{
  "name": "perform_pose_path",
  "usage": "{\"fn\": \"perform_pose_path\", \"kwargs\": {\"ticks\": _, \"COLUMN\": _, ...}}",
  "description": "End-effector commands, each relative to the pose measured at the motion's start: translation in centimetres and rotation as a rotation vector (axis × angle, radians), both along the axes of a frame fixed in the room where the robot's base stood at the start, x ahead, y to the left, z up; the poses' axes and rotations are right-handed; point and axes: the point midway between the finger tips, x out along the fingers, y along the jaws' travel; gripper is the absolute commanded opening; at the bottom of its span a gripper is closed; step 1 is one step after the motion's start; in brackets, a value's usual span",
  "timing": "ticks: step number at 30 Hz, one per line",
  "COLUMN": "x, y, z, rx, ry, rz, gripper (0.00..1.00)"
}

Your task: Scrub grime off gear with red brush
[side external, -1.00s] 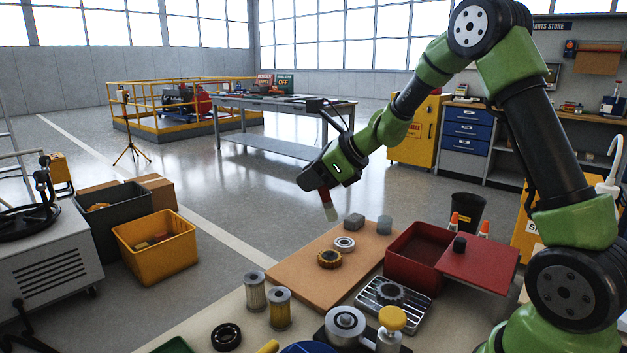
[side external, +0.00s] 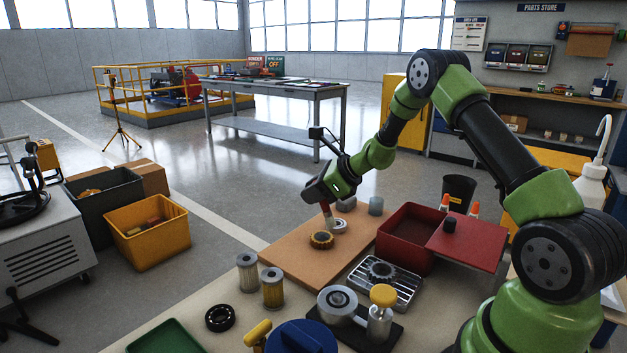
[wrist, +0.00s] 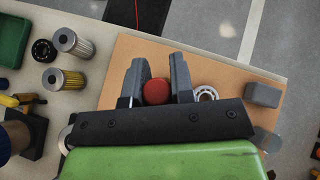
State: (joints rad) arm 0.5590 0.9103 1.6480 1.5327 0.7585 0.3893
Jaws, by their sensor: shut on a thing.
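A gold-brown gear (side external: 321,240) lies flat on the orange-tan board (side external: 290,262). My gripper (side external: 325,203) is shut on the red brush (side external: 327,215), which points down just behind the gear, between it and a pale bearing ring. I cannot tell whether the bristles touch anything. In the wrist view the round red end of the brush (wrist: 156,92) sits between the two fingers of my gripper (wrist: 158,72), and the gear does not show there.
The bearing ring (side external: 340,226), a grey block (side external: 346,204) and a grey cylinder (side external: 376,205) stand on the board. A red open box (side external: 405,250) with its lid (side external: 470,240) is at right. Two filters (side external: 272,288) stand in front. The board's front left is clear.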

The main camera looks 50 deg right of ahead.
Motion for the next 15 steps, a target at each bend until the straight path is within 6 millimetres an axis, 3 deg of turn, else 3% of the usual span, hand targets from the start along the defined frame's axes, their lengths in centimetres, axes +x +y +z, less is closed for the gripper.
{"fn": "perform_pose_path", "kwargs": {"ticks": 7, "x": 0.0, "y": 0.0, "z": -2.6, "rx": 0.002, "ry": 0.003, "rz": 0.000, "gripper": 0.00}}
{"fn": "perform_pose_path", "kwargs": {"ticks": 15, "x": 2.5, "y": -0.1, "z": -3.0, "rx": -0.002, "ry": -0.002, "rz": 0.003, "gripper": 0.00}}
